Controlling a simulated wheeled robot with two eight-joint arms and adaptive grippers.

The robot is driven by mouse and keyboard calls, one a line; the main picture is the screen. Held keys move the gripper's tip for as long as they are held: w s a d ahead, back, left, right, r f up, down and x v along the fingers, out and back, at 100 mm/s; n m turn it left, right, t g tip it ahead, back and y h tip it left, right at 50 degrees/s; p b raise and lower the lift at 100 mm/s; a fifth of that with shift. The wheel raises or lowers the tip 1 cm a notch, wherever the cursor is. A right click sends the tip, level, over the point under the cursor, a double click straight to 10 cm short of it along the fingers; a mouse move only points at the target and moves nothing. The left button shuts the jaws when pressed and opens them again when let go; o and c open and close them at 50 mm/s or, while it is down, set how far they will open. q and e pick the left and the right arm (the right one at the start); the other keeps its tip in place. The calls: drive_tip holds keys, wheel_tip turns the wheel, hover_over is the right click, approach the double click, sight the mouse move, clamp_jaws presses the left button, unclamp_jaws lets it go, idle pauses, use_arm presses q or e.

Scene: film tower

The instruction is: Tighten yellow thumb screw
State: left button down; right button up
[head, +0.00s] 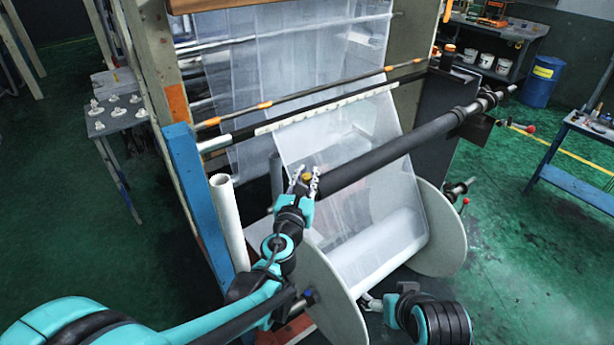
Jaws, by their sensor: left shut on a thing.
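The yellow thumb screw (307,177) shows as a small yellow knob near the left end of the long black bar (385,150). My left gripper (306,181) is shut on it, with one silver finger on each side. The fingers hide part of the screw, so I cannot see its thread or how deep it sits. My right gripper (372,303) is low at the bottom, beside the roll's near end disc. It is small and partly hidden, and I cannot tell whether its fingers are open.
Clear film runs down to a roll (378,245) between two large pale discs (447,229). A white tube (229,222) stands beside the blue frame post (198,190). A table with small white parts (117,118) is at left. A blue drum (541,82) and a blue bench (572,185) are at right.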

use_arm(q)
drive_tip(key=shift+m+g+h, duration=0.75)
drive_tip(key=shift+m+h, duration=0.35)
drive_tip(key=shift+h, duration=0.55)
drive_tip(key=shift+m+g+h, duration=0.75)
drive_tip(key=shift+m+h, duration=0.35)
drive_tip(key=shift+h, duration=0.55)
drive_tip(key=c, duration=1.3)
unclamp_jaws()
drive_tip(key=v, duration=1.2)
drive_tip(key=shift+w, duration=0.1)
